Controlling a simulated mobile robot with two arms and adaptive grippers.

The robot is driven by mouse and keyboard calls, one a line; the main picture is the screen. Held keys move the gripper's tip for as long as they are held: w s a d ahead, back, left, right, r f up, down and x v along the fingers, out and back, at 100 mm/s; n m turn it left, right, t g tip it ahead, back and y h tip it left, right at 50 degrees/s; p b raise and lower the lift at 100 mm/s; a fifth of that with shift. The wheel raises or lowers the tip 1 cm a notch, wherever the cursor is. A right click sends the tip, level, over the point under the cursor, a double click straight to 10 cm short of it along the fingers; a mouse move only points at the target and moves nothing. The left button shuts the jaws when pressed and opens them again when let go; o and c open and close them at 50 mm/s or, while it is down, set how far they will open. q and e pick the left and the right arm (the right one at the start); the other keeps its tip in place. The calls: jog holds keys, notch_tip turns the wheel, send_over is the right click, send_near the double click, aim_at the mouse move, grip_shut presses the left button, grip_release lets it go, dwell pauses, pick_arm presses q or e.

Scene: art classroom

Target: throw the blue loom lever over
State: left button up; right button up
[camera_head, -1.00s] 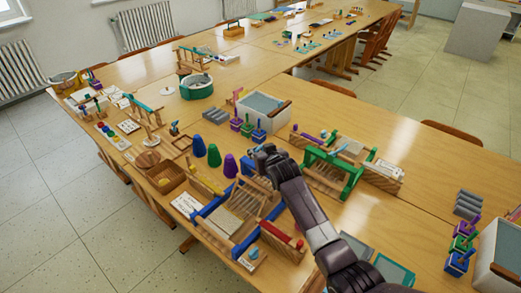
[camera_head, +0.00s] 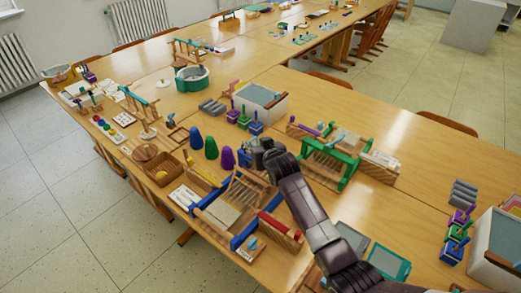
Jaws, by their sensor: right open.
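The blue loom (camera_head: 197,211) stands near the table's front edge, with a blue frame, pale threads and a wooden comb-like rack. A blue part (camera_head: 243,160) rises at its far side, right beside my right gripper (camera_head: 257,150). I cannot tell for sure whether this part is the lever, or whether the gripper touches it. My right gripper is open, and its fingers are small and dark here. My right arm comes in from the bottom right and hides part of the space beside the loom. My left gripper is not in view.
A green loom (camera_head: 347,178) stands close on the right of my arm. Green and purple cones (camera_head: 211,148) stand behind the blue loom. A grey-lined bin (camera_head: 277,112) is farther back. Bare table (camera_head: 400,135) lies right of the green loom.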

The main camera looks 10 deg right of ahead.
jog(key=v, duration=1)
jog(key=shift+a, duration=0.25)
